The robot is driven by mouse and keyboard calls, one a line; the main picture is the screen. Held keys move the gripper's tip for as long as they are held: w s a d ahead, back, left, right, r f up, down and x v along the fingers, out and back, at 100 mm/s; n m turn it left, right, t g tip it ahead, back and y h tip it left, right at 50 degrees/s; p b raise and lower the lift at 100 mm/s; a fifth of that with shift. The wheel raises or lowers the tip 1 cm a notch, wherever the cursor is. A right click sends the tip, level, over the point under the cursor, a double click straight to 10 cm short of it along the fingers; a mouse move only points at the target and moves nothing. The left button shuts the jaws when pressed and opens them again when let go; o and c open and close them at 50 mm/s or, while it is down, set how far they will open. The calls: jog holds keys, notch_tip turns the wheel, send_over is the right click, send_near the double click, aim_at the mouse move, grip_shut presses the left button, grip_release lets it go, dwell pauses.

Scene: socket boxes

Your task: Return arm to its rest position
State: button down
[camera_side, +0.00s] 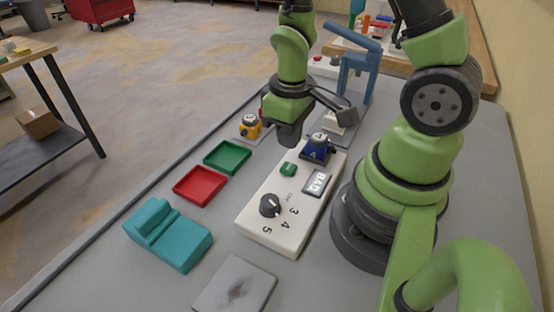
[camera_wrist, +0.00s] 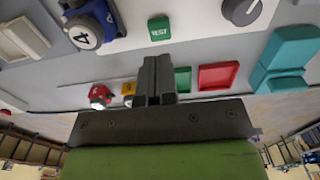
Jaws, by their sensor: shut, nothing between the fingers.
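My gripper (camera_side: 288,134) hangs above the table near the far end of the white control box, at the left of its blue part. In the wrist view its two dark fingers (camera_wrist: 156,80) are pressed together with nothing between them. The white control box (camera_side: 286,215) carries a black knob (camera_side: 270,205), a green button (camera_side: 288,169), a display (camera_side: 318,183) and a blue socket part (camera_side: 317,148) marked 4. The blue part also shows at the upper left of the wrist view (camera_wrist: 92,24). My gripper appears clear of all of these.
A green tray (camera_side: 227,157), a red tray (camera_side: 200,185) and a teal block (camera_side: 168,235) lie left of the box. A yellow part (camera_side: 249,126) stands behind the green tray. A blue press-like stand (camera_side: 357,70) rises at the back. A grey plate (camera_side: 235,287) lies in front.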

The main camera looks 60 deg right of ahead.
jog(key=s+a+r+m+t, duration=0.1)
jog(key=r+t, duration=0.1)
jog(key=r, duration=0.5)
jog(key=s+a+r+m+t+y, duration=0.1)
jog(key=s+a+r+t, duration=0.1)
jog(key=r, duration=0.5)
jog(key=s+a+r+m+t+y, duration=0.1)
jog(key=s+a+r+m+t, duration=0.1)
jog(key=r, duration=0.5)
jog(key=shift+s+a+r+t, duration=0.15)
jog(key=shift+r+t, duration=0.05)
jog(key=shift+t, duration=0.4)
jog(key=c, duration=1.8)
grip_release()
dwell(0.7)
